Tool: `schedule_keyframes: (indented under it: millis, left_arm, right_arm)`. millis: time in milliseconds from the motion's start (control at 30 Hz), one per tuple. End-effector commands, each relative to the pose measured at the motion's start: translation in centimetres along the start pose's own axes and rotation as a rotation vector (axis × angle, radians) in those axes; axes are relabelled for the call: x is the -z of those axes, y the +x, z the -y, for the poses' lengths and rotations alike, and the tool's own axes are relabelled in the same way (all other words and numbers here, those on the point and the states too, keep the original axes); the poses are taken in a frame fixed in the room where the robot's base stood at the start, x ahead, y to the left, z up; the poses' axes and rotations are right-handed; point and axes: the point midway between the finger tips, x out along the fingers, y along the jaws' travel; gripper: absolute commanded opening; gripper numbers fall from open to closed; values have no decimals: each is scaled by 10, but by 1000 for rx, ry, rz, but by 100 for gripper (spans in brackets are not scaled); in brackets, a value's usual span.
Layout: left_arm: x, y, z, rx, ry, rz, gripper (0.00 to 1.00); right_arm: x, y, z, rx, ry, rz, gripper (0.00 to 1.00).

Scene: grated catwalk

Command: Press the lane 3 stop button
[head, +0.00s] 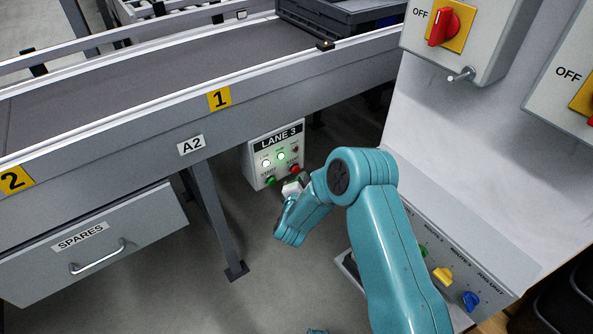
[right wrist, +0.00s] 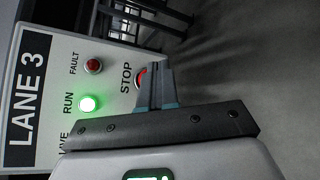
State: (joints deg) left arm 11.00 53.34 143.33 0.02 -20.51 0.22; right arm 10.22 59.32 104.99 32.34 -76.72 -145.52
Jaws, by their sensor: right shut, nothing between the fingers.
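The LANE 3 control box (head: 262,178) is a light grey panel under the conveyor, with a black LANE 3 label, three lamps and two buttons. Its red stop button (head: 295,170) is at the lower right, and a green button (head: 271,181) is at the lower left. My right gripper (head: 299,178) is shut and empty, just in front of the stop button. In the right wrist view the closed fingers (right wrist: 157,75) cover most of the red stop button (right wrist: 139,76) beside the word STOP. Whether they touch it I cannot tell.
The green RUN lamp (right wrist: 88,104) is lit; the red FAULT lamp (right wrist: 93,66) looks unlit. The conveyor (head: 150,125) runs above the box, with a support leg (head: 217,220) to its left. A white panel (head: 440,150) with OFF switches stands at right.

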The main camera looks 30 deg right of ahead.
Motion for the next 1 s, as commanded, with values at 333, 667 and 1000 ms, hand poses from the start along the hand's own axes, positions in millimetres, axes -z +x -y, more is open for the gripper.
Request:
schedule_keyframes:
  millis: [333, 667, 1000]
  left_arm:
    - [0, 0, 0, 0, 0, 0, 0]
    - [0, 0, 0, 0, 0, 0, 0]
    - [0, 1, 0, 0, 0, 0, 0]
  right_arm:
    - [0, 0, 0, 0, 0, 0, 0]
    - [3, 4, -3, -1, 0, 1, 0]
    - [4, 6, -4, 0, 0, 0, 0]
